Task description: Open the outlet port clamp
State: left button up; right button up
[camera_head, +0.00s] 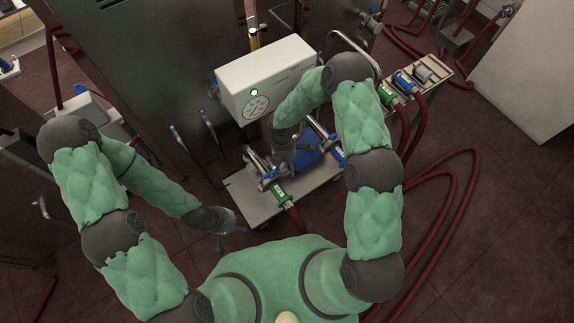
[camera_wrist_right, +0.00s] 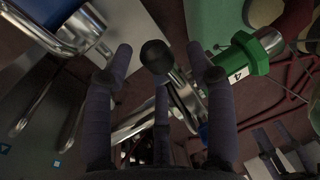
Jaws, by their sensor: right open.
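A metal clamp (camera_head: 262,172) sits at the left end of the pump cart, beside a green coupling (camera_head: 280,195) on a dark red hose. In the right wrist view its lever (camera_wrist_right: 184,92) ends in a black ball knob (camera_wrist_right: 157,57). The green coupling there (camera_wrist_right: 250,54) carries a label with "4". My right gripper (camera_wrist_right: 165,68) is open, with its dark fingers on both sides of the knob; I cannot tell whether any finger touches it. In the head view my right gripper (camera_head: 283,160) partly hides the clamp. My left gripper (camera_head: 225,232) hangs left of the cart, away from the clamp.
A white control box (camera_head: 265,78) with a green light stands behind the cart (camera_head: 312,182). Another cart (camera_head: 437,70) with green and blue couplings is at the right. Red hoses (camera_head: 470,190) lie on the floor. A large grey cabinet (camera_head: 150,70) stands at the left.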

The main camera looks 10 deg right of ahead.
grip_shut()
jog(key=shift+r, duration=0.15)
